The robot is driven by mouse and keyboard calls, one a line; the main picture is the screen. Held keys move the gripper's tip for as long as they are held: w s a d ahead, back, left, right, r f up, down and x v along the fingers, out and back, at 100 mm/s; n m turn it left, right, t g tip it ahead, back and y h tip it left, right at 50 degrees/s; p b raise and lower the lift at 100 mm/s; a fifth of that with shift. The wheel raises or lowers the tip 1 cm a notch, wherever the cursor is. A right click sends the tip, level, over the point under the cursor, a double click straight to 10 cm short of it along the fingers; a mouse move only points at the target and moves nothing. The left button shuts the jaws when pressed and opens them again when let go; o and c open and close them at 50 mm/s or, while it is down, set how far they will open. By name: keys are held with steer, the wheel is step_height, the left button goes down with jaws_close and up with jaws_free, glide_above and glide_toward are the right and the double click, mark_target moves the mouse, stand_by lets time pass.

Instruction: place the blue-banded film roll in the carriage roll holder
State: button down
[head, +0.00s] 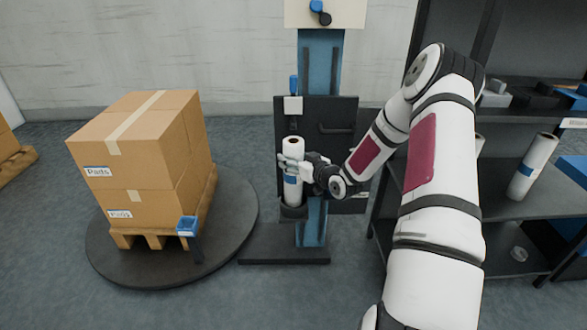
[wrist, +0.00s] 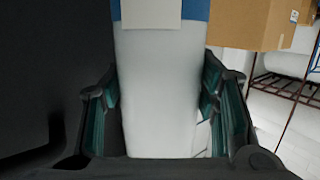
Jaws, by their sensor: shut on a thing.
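The blue-banded film roll (head: 292,165) stands upright at the front of the dark carriage (head: 330,112) on the blue mast. Its lower end is at the cup-like carriage roll holder (head: 293,212); I cannot tell whether it rests on the bottom. My gripper (head: 296,170) reaches in from the right and is shut on the roll around its middle. In the wrist view the white roll (wrist: 160,95) fills the space between the two finger pads, with its blue band and a pale label at the top edge. The holder is not visible there.
Cartons (head: 140,140) on a pallet stand on a round turntable (head: 110,268) to the left. A dark shelf (head: 500,205) on the right holds another blue-banded roll (head: 533,165) and grey blocks. The blue mast (head: 318,75) rises behind the carriage. Floor in front is clear.

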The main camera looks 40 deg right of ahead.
steer(key=shift+w+d+f+b, duration=0.15)
steer(key=shift+f+b, duration=0.5)
steer(key=shift+f, duration=1)
steer(key=shift+f, duration=0.15)
steer(key=c, duration=0.6)
jaws_free()
steer(key=shift+f, duration=0.1)
